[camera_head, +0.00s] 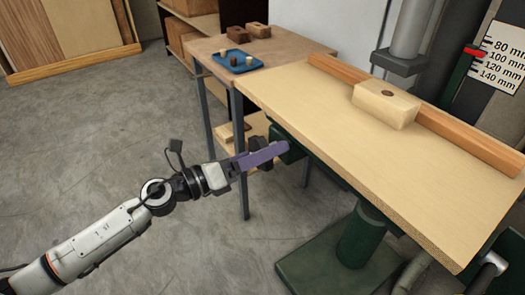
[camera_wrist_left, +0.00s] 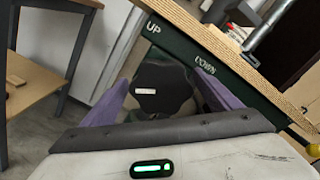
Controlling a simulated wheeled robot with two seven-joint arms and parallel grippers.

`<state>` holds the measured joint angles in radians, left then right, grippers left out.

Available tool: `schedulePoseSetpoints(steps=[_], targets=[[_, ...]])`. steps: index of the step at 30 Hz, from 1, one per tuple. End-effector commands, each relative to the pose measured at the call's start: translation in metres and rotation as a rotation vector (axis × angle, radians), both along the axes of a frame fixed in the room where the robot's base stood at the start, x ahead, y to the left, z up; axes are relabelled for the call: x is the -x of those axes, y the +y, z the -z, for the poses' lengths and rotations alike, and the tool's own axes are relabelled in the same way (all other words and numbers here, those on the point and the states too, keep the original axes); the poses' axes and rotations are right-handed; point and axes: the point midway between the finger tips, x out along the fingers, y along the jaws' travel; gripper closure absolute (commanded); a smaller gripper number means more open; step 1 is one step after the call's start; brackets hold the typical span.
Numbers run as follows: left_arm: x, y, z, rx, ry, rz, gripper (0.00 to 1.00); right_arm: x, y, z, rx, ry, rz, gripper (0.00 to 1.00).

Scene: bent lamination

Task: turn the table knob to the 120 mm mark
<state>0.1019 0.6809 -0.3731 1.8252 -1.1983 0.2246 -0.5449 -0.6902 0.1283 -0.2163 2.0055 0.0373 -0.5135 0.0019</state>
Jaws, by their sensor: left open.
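The table knob (camera_wrist_left: 160,88) is black and lobed, with a white mark on its face pointing left in the left wrist view. In the head view the knob (camera_head: 257,143) is partly hidden behind a purple finger. My left gripper (camera_wrist_left: 168,95) is open, its two purple fingers on either side of the knob; I cannot tell whether they touch it. In the head view the left gripper (camera_head: 263,155) is at the table's left end. The scale (camera_head: 503,58) reads 80 to 140 mm, and its red pointer (camera_head: 475,51) is near the 100 mm mark. My right gripper is not in view.
The wooden table (camera_head: 390,140) carries a fence (camera_head: 440,118) and a pale block (camera_head: 386,103), under a grey press ram (camera_head: 405,45). UP and DOWN labels flank the knob. A side bench (camera_head: 290,45) holds a blue tray (camera_head: 236,62). Floor at left is clear.

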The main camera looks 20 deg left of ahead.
Motion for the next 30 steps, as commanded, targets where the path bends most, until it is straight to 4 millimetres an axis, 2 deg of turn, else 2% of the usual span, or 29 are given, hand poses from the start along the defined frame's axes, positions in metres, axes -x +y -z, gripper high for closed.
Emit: schedulePoseSetpoints(steps=[7,15,21,30], targets=[[0.011,0.009,0.002,-0.001,0.002,-0.001,0.17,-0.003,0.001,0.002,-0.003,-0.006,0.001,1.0],[0.049,0.038,0.004,-0.001,0.003,0.0,0.17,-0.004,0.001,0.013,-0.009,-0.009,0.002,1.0],[0.071,0.055,0.002,0.001,0.002,-0.001,0.17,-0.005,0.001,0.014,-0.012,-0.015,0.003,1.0],[0.082,0.063,0.0,0.0,0.0,0.0,0.17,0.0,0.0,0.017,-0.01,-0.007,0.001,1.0]])
